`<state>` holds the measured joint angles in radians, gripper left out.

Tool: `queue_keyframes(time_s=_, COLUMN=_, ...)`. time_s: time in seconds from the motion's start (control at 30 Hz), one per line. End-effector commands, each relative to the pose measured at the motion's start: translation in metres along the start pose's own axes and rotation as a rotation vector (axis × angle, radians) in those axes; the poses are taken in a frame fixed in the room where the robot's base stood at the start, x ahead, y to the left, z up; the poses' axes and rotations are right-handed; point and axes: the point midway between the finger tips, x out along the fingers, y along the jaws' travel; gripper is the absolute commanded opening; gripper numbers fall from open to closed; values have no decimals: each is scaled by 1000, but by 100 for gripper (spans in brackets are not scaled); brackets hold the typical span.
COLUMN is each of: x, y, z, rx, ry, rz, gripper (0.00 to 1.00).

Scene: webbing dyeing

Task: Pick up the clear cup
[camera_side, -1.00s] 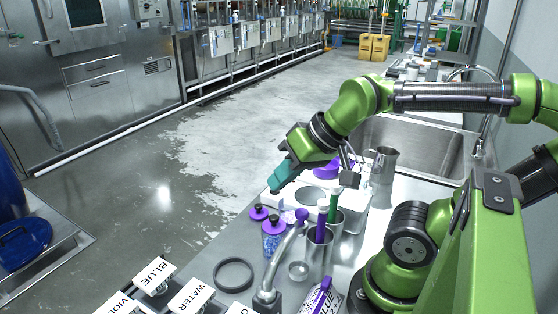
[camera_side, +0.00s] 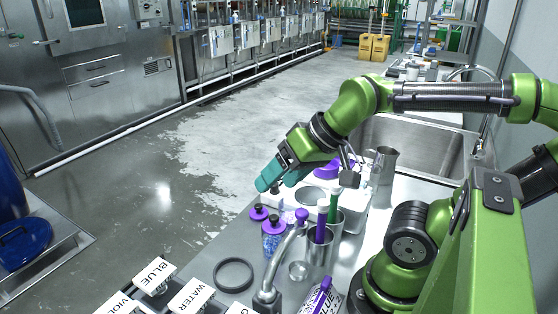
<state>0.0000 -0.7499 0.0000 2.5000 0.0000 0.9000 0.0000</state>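A small clear cup (camera_side: 299,271) stands on the steel counter, just left of a metal beaker holding a purple-handled tool. It looks empty. My gripper (camera_side: 283,177) is above the counter near the white tray-like unit, well behind the cup in the picture and apart from it. Its two teal fingers are spread with a gap between them and nothing visible in it.
Metal beakers (camera_side: 318,262) with purple and green handles stand beside the cup. A curved tap (camera_side: 283,257) rises just left of it. Purple-lidded jars (camera_side: 273,243), a black ring (camera_side: 233,275) and a steel pitcher (camera_side: 383,170) are nearby. A sink (camera_side: 415,145) lies behind.

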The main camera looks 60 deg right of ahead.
Motion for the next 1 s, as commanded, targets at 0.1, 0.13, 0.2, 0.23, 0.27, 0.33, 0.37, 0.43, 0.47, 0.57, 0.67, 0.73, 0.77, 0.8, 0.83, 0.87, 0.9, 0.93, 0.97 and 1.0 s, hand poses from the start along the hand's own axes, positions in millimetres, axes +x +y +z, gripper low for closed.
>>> queue_keyframes(time_s=0.1, x=0, y=0, z=0, rx=0, ry=0, rz=0, gripper=89)
queue_keyframes(time_s=0.13, x=0, y=0, z=0, rx=0, ry=0, rz=0, gripper=92)
queue_keyframes(time_s=0.2, x=0, y=0, z=0, rx=0, ry=0, rz=0, gripper=92)
queue_keyframes(time_s=0.23, x=0, y=0, z=0, rx=0, ry=0, rz=0, gripper=92)
queue_keyframes(time_s=0.27, x=0, y=0, z=0, rx=0, ry=0, rz=0, gripper=92)
queue_keyframes(time_s=0.33, x=0, y=0, z=0, rx=0, ry=0, rz=0, gripper=92)
queue_keyframes(time_s=0.37, x=0, y=0, z=0, rx=0, ry=0, rz=0, gripper=92)
queue_keyframes(time_s=0.43, x=2, y=1, z=1, rx=2, ry=-11, rz=4, gripper=92)
queue_keyframes(time_s=0.47, x=5, y=1, z=1, rx=4, ry=-21, rz=8, gripper=92)
queue_keyframes(time_s=0.57, x=16, y=4, z=-4, rx=9, ry=-69, rz=36, gripper=92)
queue_keyframes(time_s=0.67, x=30, y=9, z=-14, rx=31, ry=-161, rz=99, gripper=92)
queue_keyframes(time_s=0.73, x=40, y=15, z=-21, rx=61, ry=-237, rz=157, gripper=92)
queue_keyframes(time_s=0.77, x=44, y=17, z=-24, rx=75, ry=-269, rz=184, gripper=92)
queue_keyframes(time_s=0.8, x=49, y=21, z=-28, rx=95, ry=-307, rz=221, gripper=92)
queue_keyframes(time_s=0.83, x=52, y=24, z=-31, rx=112, ry=-335, rz=250, gripper=92)
queue_keyframes(time_s=0.87, x=55, y=27, z=-34, rx=129, ry=-361, rz=278, gripper=92)
queue_keyframes(time_s=0.9, x=58, y=30, z=-38, rx=153, ry=-391, rz=316, gripper=92)
queue_keyframes(time_s=0.93, x=60, y=33, z=-40, rx=170, ry=-411, rz=343, gripper=92)
queue_keyframes(time_s=0.97, x=61, y=36, z=-43, rx=187, ry=-428, rz=369, gripper=92)
queue_keyframes(time_s=1.0, x=61, y=38, z=-46, rx=211, ry=-446, rz=402, gripper=92)
